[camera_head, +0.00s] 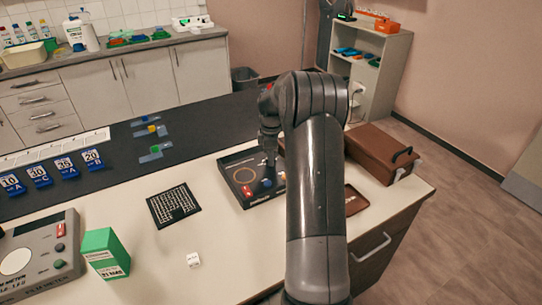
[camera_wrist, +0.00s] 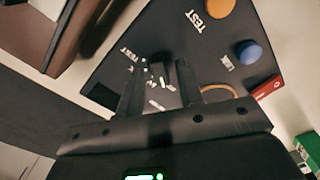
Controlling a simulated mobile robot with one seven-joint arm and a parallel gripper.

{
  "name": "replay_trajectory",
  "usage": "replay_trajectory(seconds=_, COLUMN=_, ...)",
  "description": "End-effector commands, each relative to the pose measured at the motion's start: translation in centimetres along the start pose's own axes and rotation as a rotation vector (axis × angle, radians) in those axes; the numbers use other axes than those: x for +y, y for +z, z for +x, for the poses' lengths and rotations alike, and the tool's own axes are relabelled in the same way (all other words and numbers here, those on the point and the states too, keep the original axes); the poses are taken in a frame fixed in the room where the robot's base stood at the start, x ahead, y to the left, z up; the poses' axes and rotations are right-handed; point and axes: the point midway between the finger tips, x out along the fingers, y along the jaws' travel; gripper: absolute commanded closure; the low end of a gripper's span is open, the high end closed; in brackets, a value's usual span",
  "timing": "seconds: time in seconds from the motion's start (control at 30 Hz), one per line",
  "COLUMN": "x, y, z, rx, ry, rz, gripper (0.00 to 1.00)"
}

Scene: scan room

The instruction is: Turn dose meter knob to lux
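The dose meter appears to be the black panel device (camera_head: 236,162) on the white worktop, left of my arm in the head view. Its panel (camera_wrist: 225,62) fills much of the wrist view, with a blue knob (camera_wrist: 248,52), an orange button (camera_wrist: 221,8), a red part (camera_wrist: 266,88) and TEST lettering. My gripper (camera_head: 268,160) points down over the device's right part. In the wrist view, my gripper (camera_wrist: 163,85) has its two dark fingers apart, with white dial marks between and beyond them.
A brown case (camera_head: 377,153) stands right of the device, with a small brown tray (camera_head: 353,201) nearby. A black patterned plate (camera_head: 173,205), a white cube (camera_head: 193,260), a green box (camera_head: 104,253) and a grey film meter (camera_head: 40,262) are left. Bare worktop lies between them.

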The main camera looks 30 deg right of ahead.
Motion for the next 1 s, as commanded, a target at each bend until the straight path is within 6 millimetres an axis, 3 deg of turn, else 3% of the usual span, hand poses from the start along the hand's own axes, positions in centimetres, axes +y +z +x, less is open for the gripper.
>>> replay_trajectory(seconds=0.4, x=0.00, y=0.00, z=-0.03, rx=0.000, ry=0.000, rz=0.000, gripper=1.00)
replay_trajectory(seconds=0.77, x=0.00, y=-0.04, z=-0.05, rx=0.000, ry=0.000, rz=0.028, gripper=1.00)
replay_trajectory(seconds=1.0, x=-0.02, y=-0.05, z=-0.06, rx=-0.001, ry=0.001, rz=0.152, gripper=1.00)
